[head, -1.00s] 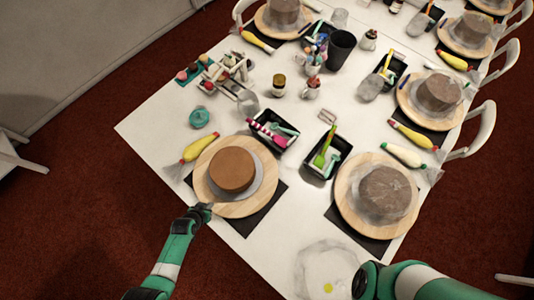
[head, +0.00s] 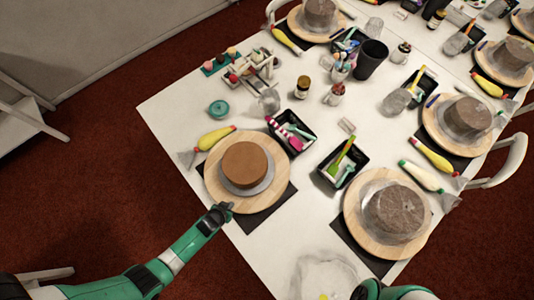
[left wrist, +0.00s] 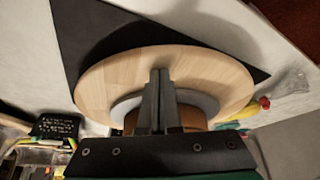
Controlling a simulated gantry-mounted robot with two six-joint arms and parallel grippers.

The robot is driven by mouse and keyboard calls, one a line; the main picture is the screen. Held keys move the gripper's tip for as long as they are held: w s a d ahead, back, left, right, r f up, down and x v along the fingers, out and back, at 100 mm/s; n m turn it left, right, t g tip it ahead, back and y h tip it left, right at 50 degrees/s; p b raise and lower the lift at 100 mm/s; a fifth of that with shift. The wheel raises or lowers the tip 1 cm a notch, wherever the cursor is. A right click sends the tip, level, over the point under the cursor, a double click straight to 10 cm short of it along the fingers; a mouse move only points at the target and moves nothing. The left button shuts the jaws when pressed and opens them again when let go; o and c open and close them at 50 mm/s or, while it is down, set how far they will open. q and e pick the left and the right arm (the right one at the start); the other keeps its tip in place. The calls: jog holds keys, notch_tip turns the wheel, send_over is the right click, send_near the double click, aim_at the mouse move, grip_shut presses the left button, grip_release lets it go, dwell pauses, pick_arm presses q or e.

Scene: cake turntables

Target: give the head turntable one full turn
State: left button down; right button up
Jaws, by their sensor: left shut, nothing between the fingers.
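The near left turntable (head: 217,190) is a round pale wooden disc with a grey inner disc and a smooth brown cake (head: 245,164) on it. It stands on a black mat (head: 277,203) at the table's near end. My left gripper (head: 226,207) is shut and empty at the disc's near rim. In the left wrist view, the closed fingers (left wrist: 158,78) overlap the wooden disc (left wrist: 105,82); I cannot tell whether they touch it. My right arm shows at the bottom edge, its gripper out of frame.
Another turntable (head: 356,224) with a wrapped grey-brown cake stands to the right. Black trays (head: 352,177) of tools lie behind and between. A yellow piping bag (head: 215,138) lies behind the left disc, near the table's left edge.

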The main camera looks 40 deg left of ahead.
aim_at(261, 203)
pick_arm(q)
jog(key=d, duration=0.1)
jog(key=w+d+b, duration=0.1)
jog(key=d, duration=0.1)
jog(key=w+d+b, duration=0.1)
jog(key=d, duration=0.1)
jog(key=shift+w+f, duration=0.1)
jog(key=shift+w, duration=0.1)
jog(key=shift+w+d, duration=0.1)
jog(key=shift+d, duration=0.25)
jog(key=shift+w, duration=0.1)
jog(key=shift+w+d+b, duration=0.25)
jog(key=shift+d+b, duration=0.05)
jog(key=shift+b, duration=0.05)
jog(key=w+d+b, duration=0.2)
jog(key=w+d, duration=0.1)
jog(key=shift+w+d, duration=0.45)
jog(key=shift+d, duration=0.05)
